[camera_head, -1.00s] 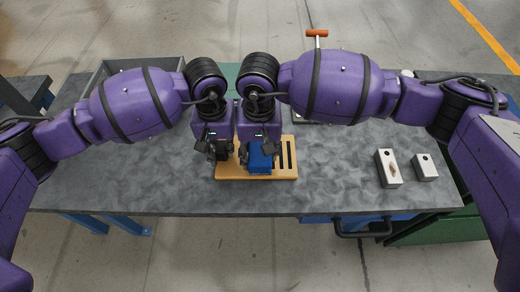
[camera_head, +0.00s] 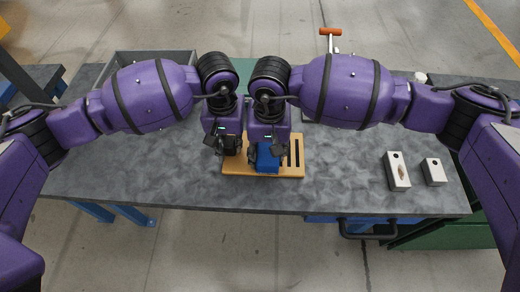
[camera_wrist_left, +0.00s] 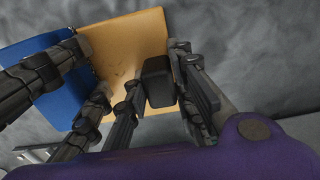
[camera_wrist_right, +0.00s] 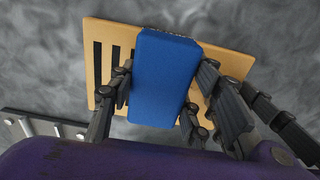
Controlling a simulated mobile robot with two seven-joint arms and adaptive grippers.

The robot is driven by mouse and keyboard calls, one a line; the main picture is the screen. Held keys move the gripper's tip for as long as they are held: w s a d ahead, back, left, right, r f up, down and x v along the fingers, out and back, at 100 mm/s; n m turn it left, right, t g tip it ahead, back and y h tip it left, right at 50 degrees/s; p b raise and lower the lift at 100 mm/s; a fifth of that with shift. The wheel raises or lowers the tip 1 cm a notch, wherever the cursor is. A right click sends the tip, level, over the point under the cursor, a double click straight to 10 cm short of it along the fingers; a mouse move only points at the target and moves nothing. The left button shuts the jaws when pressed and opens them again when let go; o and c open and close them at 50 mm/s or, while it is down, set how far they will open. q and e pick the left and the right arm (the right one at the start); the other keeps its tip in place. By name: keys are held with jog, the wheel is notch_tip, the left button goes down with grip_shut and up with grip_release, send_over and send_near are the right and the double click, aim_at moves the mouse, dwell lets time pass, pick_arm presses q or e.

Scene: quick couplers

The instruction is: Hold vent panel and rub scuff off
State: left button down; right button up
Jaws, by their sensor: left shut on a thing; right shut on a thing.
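The vent panel (camera_head: 290,172) is a flat tan plate with dark slots, lying on the table; it also shows in the left wrist view (camera_wrist_left: 130,45) and the right wrist view (camera_wrist_right: 225,62). My left gripper (camera_head: 230,147) is shut on a dark, rounded, handle-like block (camera_wrist_left: 158,82) at the panel's left part. My right gripper (camera_head: 266,157) is shut on a blue block (camera_wrist_right: 165,75), held over the panel beside the slots. Whether the blue block touches the panel is unclear. Faint dark specks (camera_wrist_left: 121,73) show on the panel between the two grippers.
Two pale metal blocks (camera_head: 397,171) (camera_head: 434,172) with holes stand on the table (camera_head: 340,180) at the right. A grey bin (camera_head: 150,57) is at the back left. An orange-handled tool (camera_head: 331,32) is at the back. The table's front left is clear.

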jog(key=shift+f, duration=0.35)
dwell(0.5)
